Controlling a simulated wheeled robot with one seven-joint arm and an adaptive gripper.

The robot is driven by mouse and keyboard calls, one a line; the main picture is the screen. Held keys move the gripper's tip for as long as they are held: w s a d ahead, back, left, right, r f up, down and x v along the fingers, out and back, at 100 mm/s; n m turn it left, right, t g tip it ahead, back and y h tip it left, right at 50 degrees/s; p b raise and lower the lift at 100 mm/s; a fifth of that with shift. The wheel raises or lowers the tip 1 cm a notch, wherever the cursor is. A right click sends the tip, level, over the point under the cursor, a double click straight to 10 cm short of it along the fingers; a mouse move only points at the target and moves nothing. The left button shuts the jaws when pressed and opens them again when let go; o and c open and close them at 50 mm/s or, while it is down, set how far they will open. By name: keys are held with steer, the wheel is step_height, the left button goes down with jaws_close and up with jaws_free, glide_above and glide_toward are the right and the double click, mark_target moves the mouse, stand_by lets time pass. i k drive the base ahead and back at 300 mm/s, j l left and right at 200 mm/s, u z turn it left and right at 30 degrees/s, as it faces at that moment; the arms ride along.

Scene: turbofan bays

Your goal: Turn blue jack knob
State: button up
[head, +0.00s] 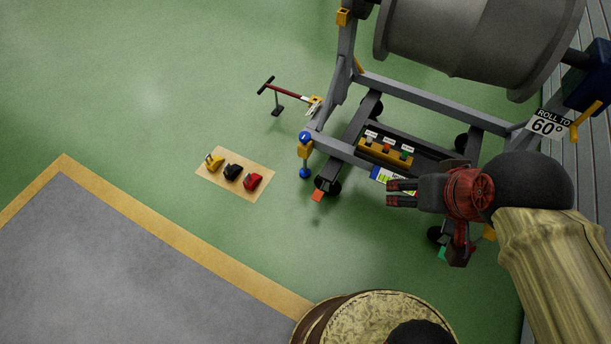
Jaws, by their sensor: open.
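The blue jack knob (305,137) is a round blue cap with a small pale mark on top. It sits at the left corner of the grey wheeled stand (435,103), above a yellow-orange bracket and a blue foot (305,173). My gripper (389,193) is to the right of and below the knob in the head view, over the stand's lower right part. Its two dark fingers point left, apart from each other, with nothing between them. It is clear of the knob. The fingers and wrist hide part of the stand.
A large grey engine casing (470,35) lies on the stand. A tan mat (213,178) with yellow, black and red items lies left. A red-handled tool (290,95) is beside the stand. A drum (350,315) stands at the bottom.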

mark_target(304, 136)
steer(key=z, duration=0.95)
steer(key=k+j+z, duration=0.25)
steer(key=k, duration=0.2)
steer(key=u, duration=1.45)
steer(key=i+l+u, duration=0.1)
steer(key=i+u, duration=0.2)
steer(key=i+l+u, duration=0.3)
steer(key=i, duration=0.2)
steer(key=i+l+u, duration=0.15)
steer(key=i+u, duration=0.15)
steer(key=i+l, duration=0.3)
steer(key=i, duration=0.1)
